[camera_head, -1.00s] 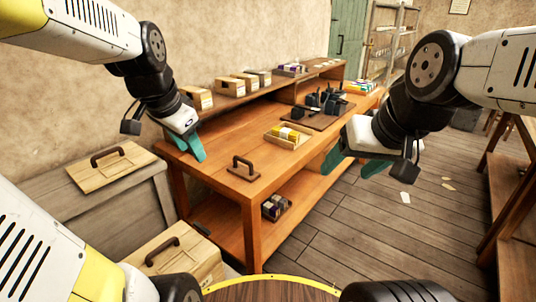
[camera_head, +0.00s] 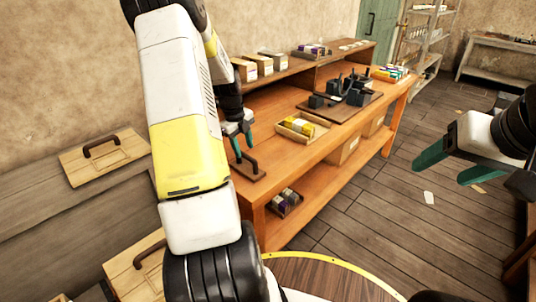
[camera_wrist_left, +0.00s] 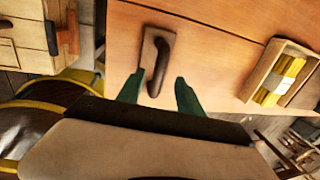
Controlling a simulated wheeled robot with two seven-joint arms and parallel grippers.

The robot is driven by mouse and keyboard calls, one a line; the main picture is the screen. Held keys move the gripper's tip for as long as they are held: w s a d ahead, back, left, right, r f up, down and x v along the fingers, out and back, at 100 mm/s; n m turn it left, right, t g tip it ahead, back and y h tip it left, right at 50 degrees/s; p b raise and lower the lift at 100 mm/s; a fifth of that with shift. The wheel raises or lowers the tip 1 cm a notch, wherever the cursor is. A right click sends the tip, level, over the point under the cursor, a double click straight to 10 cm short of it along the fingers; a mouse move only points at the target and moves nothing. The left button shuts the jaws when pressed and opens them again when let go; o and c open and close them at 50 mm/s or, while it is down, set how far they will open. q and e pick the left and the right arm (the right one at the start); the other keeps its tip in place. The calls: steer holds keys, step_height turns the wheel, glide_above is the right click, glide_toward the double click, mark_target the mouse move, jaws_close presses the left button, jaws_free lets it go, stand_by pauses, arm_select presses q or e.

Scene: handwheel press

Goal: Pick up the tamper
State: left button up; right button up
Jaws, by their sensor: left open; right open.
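The tamper, a dark brown flat plate with an arched handle (camera_head: 247,163), sits on the near end of the orange wooden bench (camera_head: 284,150). It also shows in the left wrist view (camera_wrist_left: 161,50). My left gripper (camera_head: 242,142) is open and points down just over the tamper. In the left wrist view its teal fingertips (camera_wrist_left: 160,84) lie on either side of the handle's near end, and I cannot tell whether they touch it. My right gripper (camera_head: 450,168) is open and empty, out over the floor to the right of the bench.
A tray with yellow packs (camera_head: 302,127) stands behind the tamper. A dark board with black press parts (camera_head: 342,100) is farther back. Boxes (camera_head: 257,66) line the raised shelf along the wall. Wooden lids with similar handles (camera_head: 105,158) lie at left.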

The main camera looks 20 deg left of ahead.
mark_target(246, 156)
arm_select(q)
steer(key=f, duration=0.5)
steer(key=shift+w+d+f, duration=0.1)
steer(key=shift+w+d, duration=0.15)
steer(key=shift+w, duration=0.1)
jaws_close()
